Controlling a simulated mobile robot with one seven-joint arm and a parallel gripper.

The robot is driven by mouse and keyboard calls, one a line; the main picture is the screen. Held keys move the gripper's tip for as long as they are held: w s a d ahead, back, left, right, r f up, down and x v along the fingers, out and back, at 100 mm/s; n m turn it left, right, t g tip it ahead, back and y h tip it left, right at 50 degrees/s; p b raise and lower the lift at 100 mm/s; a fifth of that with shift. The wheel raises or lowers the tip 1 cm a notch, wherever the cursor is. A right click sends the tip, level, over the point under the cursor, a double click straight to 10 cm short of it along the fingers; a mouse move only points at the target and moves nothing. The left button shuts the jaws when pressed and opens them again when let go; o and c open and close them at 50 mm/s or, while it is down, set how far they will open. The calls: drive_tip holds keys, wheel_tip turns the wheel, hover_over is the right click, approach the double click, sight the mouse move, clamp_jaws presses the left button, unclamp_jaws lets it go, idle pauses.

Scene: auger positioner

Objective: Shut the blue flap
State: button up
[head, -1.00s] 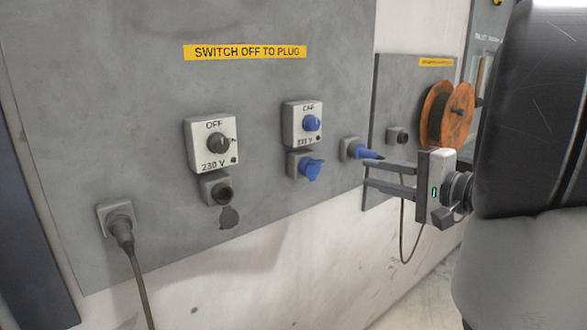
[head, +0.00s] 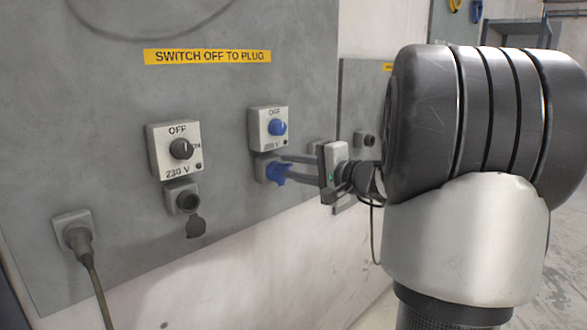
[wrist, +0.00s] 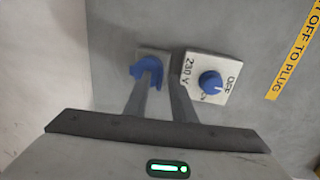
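The blue flap (head: 275,172) is on a small grey socket (head: 262,168) under the switch box with the blue knob (head: 277,128). It also shows in the wrist view (wrist: 148,65). My gripper (head: 286,168) reaches it from the right, fingers apart with nothing held between them. In the wrist view my gripper (wrist: 160,80) has its left finger overlapping the flap, and its right finger lies between the flap and the switch box (wrist: 208,78). I cannot tell whether a finger touches the flap. Its exact angle is partly hidden.
To the left are a switch box with a dark knob (head: 181,149), a socket with a hanging grey flap (head: 195,227) and a plugged-in grey cable (head: 78,238). A second panel (head: 352,110) stands behind my gripper. The wall below the sockets is clear.

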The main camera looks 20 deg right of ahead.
clamp_jaws()
drive_tip(key=shift+w+r+g+p, duration=0.15)
drive_tip(key=shift+r+g+p, duration=0.2)
drive_tip(key=shift+p, duration=0.15)
drive_tip(key=shift+f, duration=0.1)
unclamp_jaws()
drive_tip(key=shift+f, duration=0.1)
drive_tip(key=p+v, duration=0.1)
drive_tip(key=v, duration=1.6)
drive_tip(key=shift+p, duration=0.35)
drive_tip(key=shift+a, duration=0.1)
